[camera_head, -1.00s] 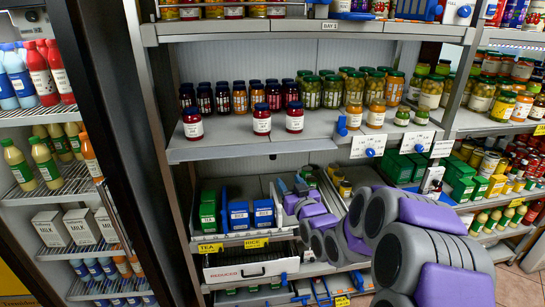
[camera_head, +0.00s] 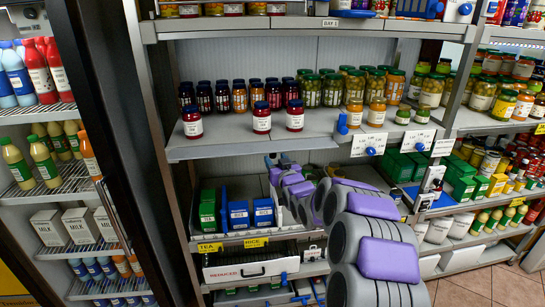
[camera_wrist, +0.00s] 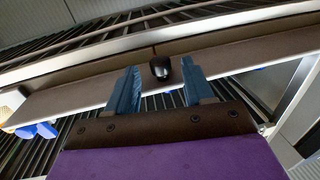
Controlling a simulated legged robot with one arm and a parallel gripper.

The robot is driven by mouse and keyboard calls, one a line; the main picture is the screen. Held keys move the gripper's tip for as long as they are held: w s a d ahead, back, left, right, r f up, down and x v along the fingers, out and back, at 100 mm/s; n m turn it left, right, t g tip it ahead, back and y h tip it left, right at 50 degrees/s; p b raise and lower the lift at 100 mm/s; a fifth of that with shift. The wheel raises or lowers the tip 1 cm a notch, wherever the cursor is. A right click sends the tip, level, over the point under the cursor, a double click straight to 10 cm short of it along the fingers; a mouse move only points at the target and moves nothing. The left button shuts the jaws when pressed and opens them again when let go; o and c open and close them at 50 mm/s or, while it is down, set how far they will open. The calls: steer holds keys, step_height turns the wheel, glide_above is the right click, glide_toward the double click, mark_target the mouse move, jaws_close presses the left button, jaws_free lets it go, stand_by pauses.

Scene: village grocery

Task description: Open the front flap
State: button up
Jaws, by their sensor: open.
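A white front flap (camera_head: 250,267) with a printed label closes the front of a low bay under the tea and rice boxes. It looks upright, with dark wire slats behind its top edge. My gripper (camera_head: 277,162) is above and to the right of it, by the rice boxes. In the wrist view my gripper (camera_wrist: 160,88) has two blue fingers apart. A small black knob (camera_wrist: 160,68) shows between the fingertips, in front of a long grey-brown board (camera_wrist: 240,62). I cannot tell whether the fingers touch the knob or whether this board is the flap.
Green tea boxes (camera_head: 208,211) and blue rice boxes (camera_head: 239,214) stand just above the flap. A shelf of jars (camera_head: 262,119) is above my gripper. A fridge door frame (camera_head: 120,130) stands at left. Open floor (camera_head: 490,285) shows at lower right.

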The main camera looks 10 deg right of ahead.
mark_target(274, 157)
steer(key=shift+w+a, duration=0.2)
steer(key=shift+w, duration=0.8)
steer(key=shift+w+a, duration=0.15)
steer(key=shift+w, duration=0.85)
steer(key=shift+c, duration=0.3)
jaws_close()
steer(key=shift+f, duration=0.1)
